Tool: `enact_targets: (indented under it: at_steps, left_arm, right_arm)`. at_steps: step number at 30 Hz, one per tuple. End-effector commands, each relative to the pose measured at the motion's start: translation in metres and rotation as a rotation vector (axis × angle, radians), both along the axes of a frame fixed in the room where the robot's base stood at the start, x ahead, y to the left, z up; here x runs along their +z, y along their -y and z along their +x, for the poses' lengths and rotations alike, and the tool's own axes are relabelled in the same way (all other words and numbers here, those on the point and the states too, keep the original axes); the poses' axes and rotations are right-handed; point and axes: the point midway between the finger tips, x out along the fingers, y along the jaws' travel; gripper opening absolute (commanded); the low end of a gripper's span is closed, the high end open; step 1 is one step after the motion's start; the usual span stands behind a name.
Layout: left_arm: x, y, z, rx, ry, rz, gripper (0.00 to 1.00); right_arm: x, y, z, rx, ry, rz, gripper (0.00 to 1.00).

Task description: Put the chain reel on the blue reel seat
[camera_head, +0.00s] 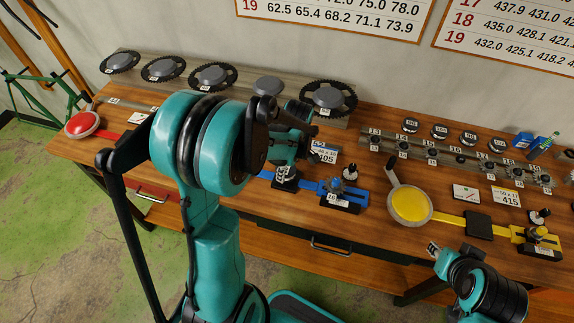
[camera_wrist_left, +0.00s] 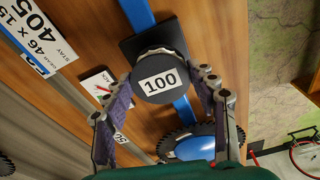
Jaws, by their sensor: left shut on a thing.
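The chain reel (camera_wrist_left: 159,78) is a dark round piece with a white "100" label. My left gripper (camera_wrist_left: 168,80) is shut on it, one finger on each side. In the left wrist view the reel overlaps a black square seat (camera_wrist_left: 132,48) on a blue bar (camera_wrist_left: 138,14); whether it touches the seat I cannot tell. In the head view my left gripper (camera_head: 285,173) is low over the blue bar (camera_head: 311,184), and my arm and fingers hide most of the reel. My right gripper (camera_head: 434,250) is near the table's front edge, its opening unclear.
A toothed ring with a blue disc (camera_wrist_left: 190,145) is close to my left fingers. A blue end piece with a small sprocket (camera_head: 340,195) stands right of my left gripper. A yellow station (camera_head: 410,205) is farther right, a red one (camera_head: 83,123) left. Chainrings (camera_head: 213,77) line the back.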

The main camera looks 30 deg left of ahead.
Motion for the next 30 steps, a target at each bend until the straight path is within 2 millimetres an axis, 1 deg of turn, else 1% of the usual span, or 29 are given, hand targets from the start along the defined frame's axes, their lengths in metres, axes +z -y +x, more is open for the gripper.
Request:
enact_targets:
  at_steps: [1,4,17,30]
  left_arm:
    - [-0.008,0.0,0.0,0.0,0.0,0.0,0.06]
    - [-0.013,0.0,0.0,0.0,0.0,0.0,0.06]
    - [-0.014,0.0,0.0,0.0,0.0,0.0,0.06]
    - [-0.022,0.0,0.0,0.0,0.0,0.0,0.06]
  right_arm:
    - [-0.006,0.0,0.0,0.0,0.0,0.0,0.29]
    - [-0.009,0.0,0.0,0.0,0.0,0.0,0.29]
    - [-0.01,0.0,0.0,0.0,0.0,0.0,0.29]
    - [-0.017,0.0,0.0,0.0,0.0,0.0,0.29]
